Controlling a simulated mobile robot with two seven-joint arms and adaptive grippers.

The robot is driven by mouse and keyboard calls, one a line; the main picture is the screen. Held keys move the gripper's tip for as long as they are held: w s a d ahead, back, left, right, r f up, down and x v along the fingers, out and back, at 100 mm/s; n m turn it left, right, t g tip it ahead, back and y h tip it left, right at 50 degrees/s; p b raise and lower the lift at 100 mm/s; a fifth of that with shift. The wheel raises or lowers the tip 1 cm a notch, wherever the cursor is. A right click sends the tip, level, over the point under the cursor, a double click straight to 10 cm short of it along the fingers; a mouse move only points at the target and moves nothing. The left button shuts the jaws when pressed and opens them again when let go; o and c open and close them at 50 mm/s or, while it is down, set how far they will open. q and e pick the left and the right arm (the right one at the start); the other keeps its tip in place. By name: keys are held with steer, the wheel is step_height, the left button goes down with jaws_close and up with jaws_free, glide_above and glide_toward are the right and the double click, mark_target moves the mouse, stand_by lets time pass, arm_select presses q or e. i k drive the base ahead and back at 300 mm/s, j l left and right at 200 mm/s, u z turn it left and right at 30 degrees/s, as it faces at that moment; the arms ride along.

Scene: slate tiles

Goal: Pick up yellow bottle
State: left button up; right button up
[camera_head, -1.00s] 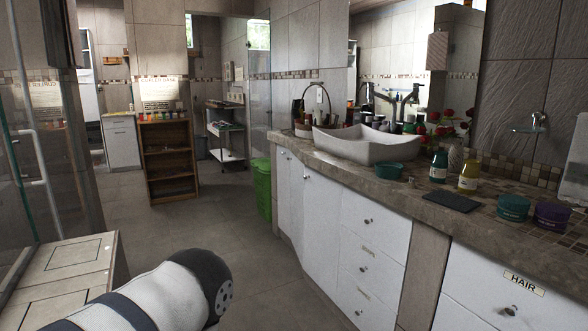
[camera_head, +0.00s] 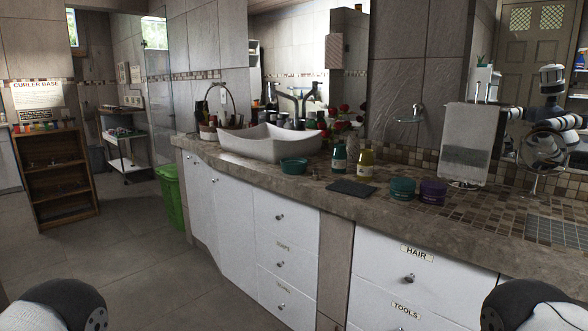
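The yellow bottle (camera_head: 366,164) stands upright on the stone counter (camera_head: 290,188), just right of a teal bottle (camera_head: 339,158). It is in plain sight, with a dark flat pad (camera_head: 352,188) in front of it. Parts of my two arms show at the bottom left and bottom right corners of the head view. Neither gripper is in view, and both arms are well apart from the bottle.
A teal bowl (camera_head: 294,165) and a white basin (camera_head: 262,143) are left of the bottles. White drawers (camera_head: 284,233) front the counter. Open floor (camera_head: 120,265) lies at left, with a green bin (camera_head: 170,195).

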mark_target(365, 164)
steer(key=i+j+z, duration=0.15)
steer(key=i+j, duration=0.15)
steer(key=i+j+z, duration=0.35)
steer(key=i+j, duration=0.15)
steer(key=j, duration=0.15)
steer(key=i+j+z, duration=0.15)
steer(key=j, duration=0.25)
steer(key=i+j+z, duration=0.15)
steer(key=i+j, duration=0.15)
steer(key=j, duration=0.1)
